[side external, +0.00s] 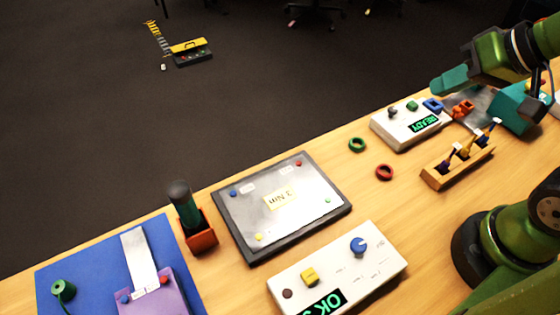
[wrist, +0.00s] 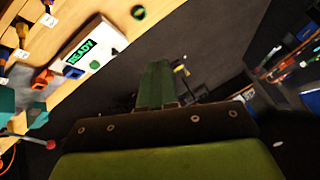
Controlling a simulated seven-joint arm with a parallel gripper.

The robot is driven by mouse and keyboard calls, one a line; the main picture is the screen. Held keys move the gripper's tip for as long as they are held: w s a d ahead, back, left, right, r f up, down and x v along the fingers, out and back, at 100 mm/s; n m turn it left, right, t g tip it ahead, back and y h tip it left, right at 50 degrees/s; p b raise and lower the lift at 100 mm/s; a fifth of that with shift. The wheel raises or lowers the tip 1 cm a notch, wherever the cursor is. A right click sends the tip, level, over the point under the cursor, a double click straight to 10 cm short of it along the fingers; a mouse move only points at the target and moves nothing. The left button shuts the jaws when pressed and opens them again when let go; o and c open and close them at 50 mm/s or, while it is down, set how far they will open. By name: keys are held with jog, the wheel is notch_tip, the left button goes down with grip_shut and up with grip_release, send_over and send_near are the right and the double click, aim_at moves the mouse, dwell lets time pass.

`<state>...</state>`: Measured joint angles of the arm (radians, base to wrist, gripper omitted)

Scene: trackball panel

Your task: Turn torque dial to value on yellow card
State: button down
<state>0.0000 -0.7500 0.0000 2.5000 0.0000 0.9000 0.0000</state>
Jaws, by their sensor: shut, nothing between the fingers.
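The yellow card (side external: 280,199) lies on a dark-framed metal board (side external: 250,250) and appears to read "3 Nm"; its text is upside down in the side external view. A white box (side external: 385,270) in front carries a blue dial (side external: 358,245), a yellow knob (side external: 309,276) and a green-lit display reading "OK", partly cut off. The dial's small scale marks are too small to read. My gripper (side external: 436,88) is high at the upper right, far from the dial, shut and empty. In the wrist view, its green fingers (wrist: 157,84) are together, pointing over the dark floor.
A second white box (side external: 392,136) reads "READY". A green ring (side external: 357,145), a red ring (side external: 384,172) and a wooden rack (side external: 456,167) stand nearby. An orange holder (side external: 202,236) with a dark-handled tool is left of the board. A blue mat (side external: 70,255) lies far left.

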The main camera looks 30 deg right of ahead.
jog(key=c, duration=1.5)
grip_release()
jog(key=shift+a+f, duration=0.2)
jog(key=shift+a, duration=0.1)
jog(key=o, duration=0.4)
jog(key=a+n, duration=0.1)
jog(key=a+n+g, duration=0.1)
jog(key=a, duration=0.1)
jog(key=a+f+n, duration=0.1)
jog(key=shift+w+a+f+g, duration=0.1)
jog(key=shift+w+a+g, duration=0.15)
jog(key=shift+g, duration=0.05)
jog(key=o, duration=0.3)
jog(key=s+a+f+n+g, duration=0.1)
jog(key=a+n+g, duration=0.1)
jog(key=a+n, duration=0.5)
jog(key=shift+s+f+n+g, duration=0.15)
jog(key=shift+s+n+g, duration=0.15)
jog(key=shift+n, duration=0.3)
jog(key=n+g+h, duration=0.2)
jog(key=n+g, duration=0.1)
jog(key=n, duration=1.7)
send_over(359, 244)
notch_tip(359, 244, down, 17)
jog(key=shift+r, duration=0.15)
jog(key=c, duration=1.1)
